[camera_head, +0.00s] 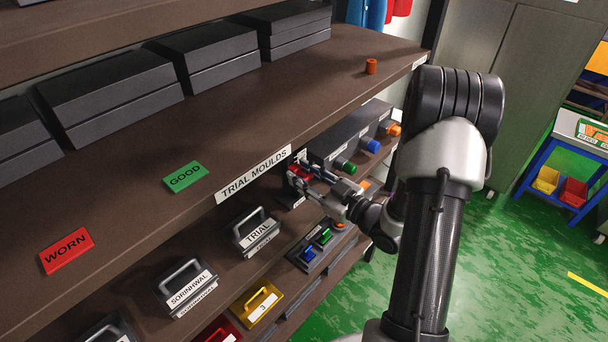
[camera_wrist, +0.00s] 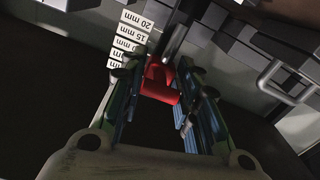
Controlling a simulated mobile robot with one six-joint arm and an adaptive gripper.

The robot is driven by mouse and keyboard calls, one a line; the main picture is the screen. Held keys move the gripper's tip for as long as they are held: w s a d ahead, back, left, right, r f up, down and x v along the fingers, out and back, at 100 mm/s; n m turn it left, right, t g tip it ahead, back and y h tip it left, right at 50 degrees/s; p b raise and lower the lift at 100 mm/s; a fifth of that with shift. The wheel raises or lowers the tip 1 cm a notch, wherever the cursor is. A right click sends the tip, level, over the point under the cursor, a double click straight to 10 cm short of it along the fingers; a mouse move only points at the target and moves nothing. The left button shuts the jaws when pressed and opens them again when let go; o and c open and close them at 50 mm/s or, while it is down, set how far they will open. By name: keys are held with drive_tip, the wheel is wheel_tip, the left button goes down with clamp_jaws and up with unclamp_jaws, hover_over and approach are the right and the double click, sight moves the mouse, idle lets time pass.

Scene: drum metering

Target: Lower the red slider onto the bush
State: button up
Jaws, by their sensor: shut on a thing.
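The red slider (camera_wrist: 160,82) is between the two fingers of my gripper (camera_wrist: 158,92) in the wrist view, beside a dark rod (camera_wrist: 177,40). In the head view the red slider (camera_head: 299,172) is small, at the tips of my gripper (camera_head: 306,178), just below the front edge of the upper shelf. My gripper is shut on the slider. I cannot make out a bush under the slider; the fingers and the slider hide that spot. A small orange cylinder (camera_head: 371,66) stands upright on the upper shelf, apart from my gripper; I cannot tell whether it is the bush.
A grey box (camera_head: 345,133) with green and blue knobs is behind my gripper. A handled TRIAL block (camera_head: 256,230) stands left. The upper shelf (camera_head: 320,75) overhangs closely.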

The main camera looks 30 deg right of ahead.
drive_tip(key=shift+f, duration=0.55)
drive_tip(key=shift+r, duration=0.1)
drive_tip(key=o, duration=0.7)
drive_tip(key=shift+o, duration=0.2)
drive_tip(key=v, duration=1.2)
